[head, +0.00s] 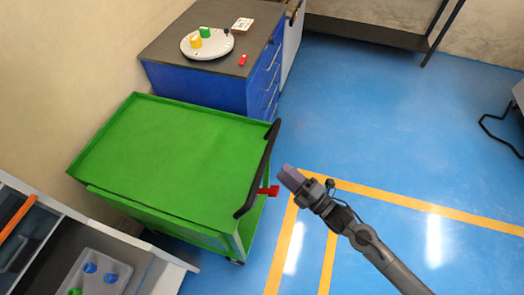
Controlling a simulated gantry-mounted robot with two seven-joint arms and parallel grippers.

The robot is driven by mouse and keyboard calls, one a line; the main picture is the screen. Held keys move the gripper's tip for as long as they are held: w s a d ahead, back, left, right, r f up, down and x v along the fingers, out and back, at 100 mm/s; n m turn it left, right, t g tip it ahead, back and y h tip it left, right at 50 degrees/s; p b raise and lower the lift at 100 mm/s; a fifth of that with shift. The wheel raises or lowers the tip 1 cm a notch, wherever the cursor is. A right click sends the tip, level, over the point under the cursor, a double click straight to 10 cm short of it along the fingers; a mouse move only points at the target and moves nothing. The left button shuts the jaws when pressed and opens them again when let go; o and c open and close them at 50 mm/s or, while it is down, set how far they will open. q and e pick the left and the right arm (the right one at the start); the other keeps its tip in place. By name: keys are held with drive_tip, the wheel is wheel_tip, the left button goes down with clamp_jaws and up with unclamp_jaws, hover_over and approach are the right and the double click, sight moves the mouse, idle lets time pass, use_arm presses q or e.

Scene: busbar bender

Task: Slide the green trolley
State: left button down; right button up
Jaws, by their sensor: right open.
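The green trolley (180,152) stands against the wall at the left, with a flat empty top and a lower shelf partly showing. Its black handle (258,170) runs along its right end. A small red part (269,191) sticks out beside the handle. My right gripper (284,172) is just right of the handle, apart from it and with nothing seen in it. Its fingers overlap in this view. My left gripper is not in view.
A blue drawer cabinet (215,85) with a round white plate (207,43) on top stands behind the trolley. A grey unit with a bin (92,275) is at the front left. Blue floor (390,130) with yellow lines lies clear to the right.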

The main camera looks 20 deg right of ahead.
drive_tip(key=x, duration=1)
drive_tip(key=shift+w+a+r, duration=0.1)
drive_tip(key=shift+c, duration=0.3)
clamp_jaws()
